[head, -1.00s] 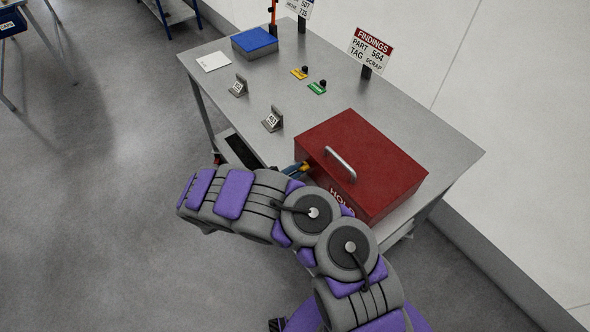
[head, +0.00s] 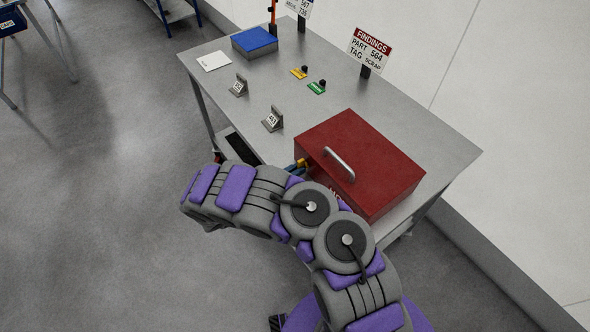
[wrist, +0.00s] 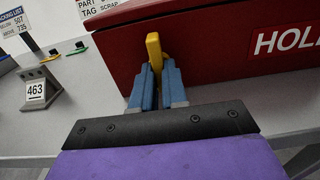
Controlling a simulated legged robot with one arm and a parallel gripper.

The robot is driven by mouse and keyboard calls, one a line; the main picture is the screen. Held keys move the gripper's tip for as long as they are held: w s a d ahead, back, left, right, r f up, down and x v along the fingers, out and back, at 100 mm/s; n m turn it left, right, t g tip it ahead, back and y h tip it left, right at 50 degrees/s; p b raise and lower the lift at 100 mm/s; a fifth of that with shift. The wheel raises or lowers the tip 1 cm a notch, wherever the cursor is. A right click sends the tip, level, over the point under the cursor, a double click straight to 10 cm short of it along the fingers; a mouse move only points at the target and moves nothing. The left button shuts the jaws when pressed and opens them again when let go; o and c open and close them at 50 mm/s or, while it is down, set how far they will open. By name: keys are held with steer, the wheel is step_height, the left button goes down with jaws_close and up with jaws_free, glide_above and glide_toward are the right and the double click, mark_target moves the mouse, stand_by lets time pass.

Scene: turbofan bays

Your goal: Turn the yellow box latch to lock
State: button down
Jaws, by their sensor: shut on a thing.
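The red box (head: 362,160) stands on the front right of the metal table, its lid down with a silver handle on top. The yellow latch (wrist: 154,50) is on the box's front face, near its left end, and stands roughly upright in the wrist view. My gripper (wrist: 160,82) has its blue fingers closed on the yellow latch's lower part, one finger on each side. In the head view my arm hides most of the box's front, and only a bit of the latch (head: 301,163) shows at the box's left corner.
On the metal table (head: 400,112), two small tag stands are left of the box, one marked 463 (wrist: 36,91). Yellow (head: 299,72) and green (head: 317,87) labelled pieces, a blue-topped box (head: 254,42) and a FINDINGS sign (head: 369,49) stand farther back.

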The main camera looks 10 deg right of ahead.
stand_by(0.6)
steer(key=c, duration=1.2)
jaws_free()
steer(key=shift+o, duration=0.2)
steer(key=p+v, duration=0.2)
steer(key=v, duration=1.5)
steer(key=shift+a, duration=0.35)
steer(key=shift+d+f, duration=0.1)
